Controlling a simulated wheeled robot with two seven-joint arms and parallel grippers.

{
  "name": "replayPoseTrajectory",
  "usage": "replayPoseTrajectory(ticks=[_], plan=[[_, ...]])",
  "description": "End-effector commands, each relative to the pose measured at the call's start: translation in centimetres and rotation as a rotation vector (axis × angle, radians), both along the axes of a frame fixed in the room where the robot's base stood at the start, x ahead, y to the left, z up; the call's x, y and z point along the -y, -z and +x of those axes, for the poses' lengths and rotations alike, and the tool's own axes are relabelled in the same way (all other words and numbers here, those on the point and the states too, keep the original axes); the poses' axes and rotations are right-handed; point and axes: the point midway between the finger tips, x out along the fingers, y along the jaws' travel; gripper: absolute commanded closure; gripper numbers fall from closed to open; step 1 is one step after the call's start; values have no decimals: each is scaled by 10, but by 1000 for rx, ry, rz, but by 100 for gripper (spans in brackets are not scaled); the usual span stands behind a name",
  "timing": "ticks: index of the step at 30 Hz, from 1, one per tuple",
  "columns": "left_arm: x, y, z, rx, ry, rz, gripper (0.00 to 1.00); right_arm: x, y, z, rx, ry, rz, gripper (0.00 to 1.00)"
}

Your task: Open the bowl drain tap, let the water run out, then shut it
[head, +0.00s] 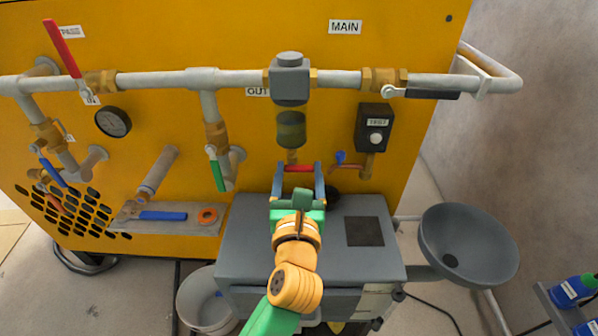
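The filter bowl (291,128) is dark green and hangs under a grey housing (290,80) on the upper pipe. Below it is the brass drain tap (292,156) with a short red handle (299,169) lying crosswise. My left gripper (299,172) reaches up from below, its two blue-grey fingers apart, one near each end of the red handle. I cannot tell whether the fingers touch it. No running water is visible. The water level in the bowl is too dim to read. My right gripper is not in view.
A grey box (240,240) stands under my gripper. A grey basin (485,235) is at right and a white bucket (192,305) at lower left.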

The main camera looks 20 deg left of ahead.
Motion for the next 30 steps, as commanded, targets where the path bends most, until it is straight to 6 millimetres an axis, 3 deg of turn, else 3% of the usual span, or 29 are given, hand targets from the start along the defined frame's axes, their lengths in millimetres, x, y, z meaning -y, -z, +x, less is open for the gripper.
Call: replayPoseTrajectory(ticks=[1,4,11,21,30], plan=[[0,0,0,0,1,0,57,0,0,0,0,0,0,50],[0,0,0,0,1,0,83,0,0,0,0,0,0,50],[0,-1,0,-9,1,23,83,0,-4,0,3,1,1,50],[0,-2,0,-69,0,224,83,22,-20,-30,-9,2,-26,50],[0,2,0,-147,2,497,83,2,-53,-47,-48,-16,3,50]])
